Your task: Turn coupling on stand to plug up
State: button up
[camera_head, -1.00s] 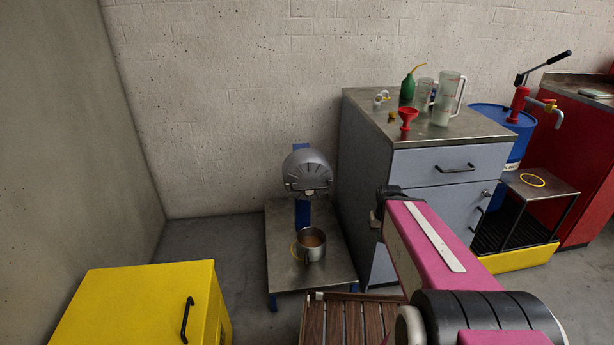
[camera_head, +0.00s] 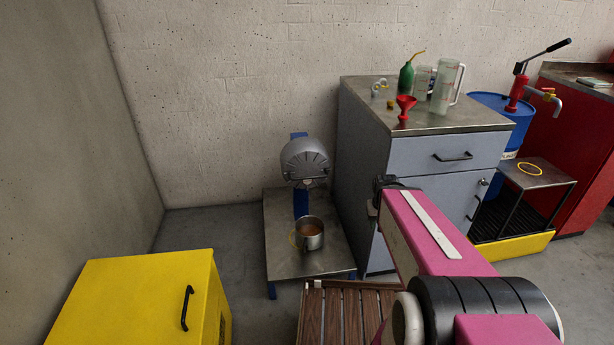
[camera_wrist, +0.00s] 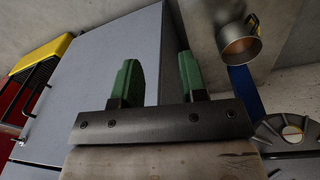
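The coupling (camera_head: 305,160) is a grey, rounded, ribbed housing on a blue stand (camera_head: 301,205), low by the back wall. A small pale fitting (camera_head: 308,183) shows at its lower edge, above the mug; I cannot tell for sure that it is the plug. In the wrist view, part of the coupling (camera_wrist: 275,135) shows at the lower right, cut off by the frame edge. My gripper (camera_wrist: 158,80) has two green fingers, wide apart with nothing between them. It is apart from the coupling, which lies off to the side.
A metal mug (camera_head: 309,235) with brown liquid stands on the stand's metal table (camera_head: 280,255); it also shows in the wrist view (camera_wrist: 240,48). A grey cabinet (camera_head: 360,170) stands close on the right. A yellow cabinet (camera_head: 140,300) and slatted wood (camera_head: 340,315) are in front.

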jog(key=w+n+t+h, duration=0.2)
jog(key=w+n+t, duration=0.15)
jog(key=w, duration=0.25)
jog(key=n+t+y, duration=0.9)
jog(key=n+y, duration=0.3)
jog(key=n, duration=0.8)
send_near(310, 178)
jog(key=x, duration=1)
jog(key=shift+w+a+f, duration=0.15)
jog(key=shift+w+a, duration=0.05)
jog(key=shift+w, duration=0.15)
grip_shut()
